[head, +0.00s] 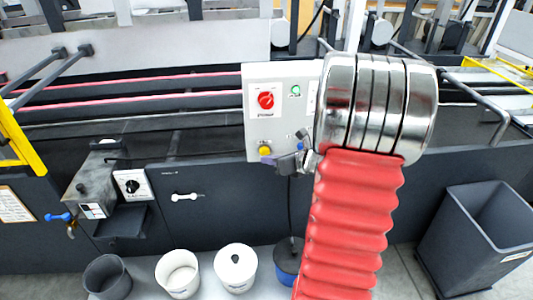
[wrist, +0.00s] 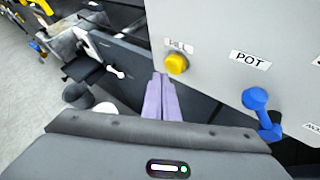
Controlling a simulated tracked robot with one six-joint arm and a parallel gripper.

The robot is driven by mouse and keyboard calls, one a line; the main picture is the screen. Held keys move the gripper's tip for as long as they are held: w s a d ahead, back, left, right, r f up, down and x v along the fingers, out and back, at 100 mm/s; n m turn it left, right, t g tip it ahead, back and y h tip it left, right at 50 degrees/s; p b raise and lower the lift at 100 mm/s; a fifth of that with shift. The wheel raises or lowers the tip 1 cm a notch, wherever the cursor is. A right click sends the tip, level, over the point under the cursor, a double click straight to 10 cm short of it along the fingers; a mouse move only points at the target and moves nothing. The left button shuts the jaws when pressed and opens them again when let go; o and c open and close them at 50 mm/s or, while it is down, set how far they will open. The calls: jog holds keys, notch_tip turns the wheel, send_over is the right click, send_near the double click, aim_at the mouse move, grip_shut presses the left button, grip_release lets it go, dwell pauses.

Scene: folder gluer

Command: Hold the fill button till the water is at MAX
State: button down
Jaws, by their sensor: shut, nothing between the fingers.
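The yellow fill button (wrist: 177,63) sits on the light grey panel (wrist: 215,40), under a label that reads FILL. It also shows low on the panel in the head view (head: 265,151). My gripper (wrist: 161,77) has its two purple fingers shut together and empty. The fingertips are just below and left of the button in the wrist view. In the head view my gripper (head: 268,160) is right below the button; I cannot tell whether it touches. No water level or MAX mark can be made out; my arm hides the panel's right part.
A blue tap handle (wrist: 256,100) is on the panel under the POT label. The panel also has a red knob (head: 266,100) and a green button (head: 295,90). Several pots stand below, including a white one (head: 235,268). A grey bin (head: 478,240) stands at right.

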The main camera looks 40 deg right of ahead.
jog(key=shift+s, duration=0.1)
jog(key=s+a, duration=0.1)
jog(key=s, duration=0.1)
jog(key=s+a, duration=0.1)
jog(key=s, duration=0.1)
jog(key=shift+a, duration=0.4)
jog(key=shift+w, duration=0.1)
dwell(0.5)
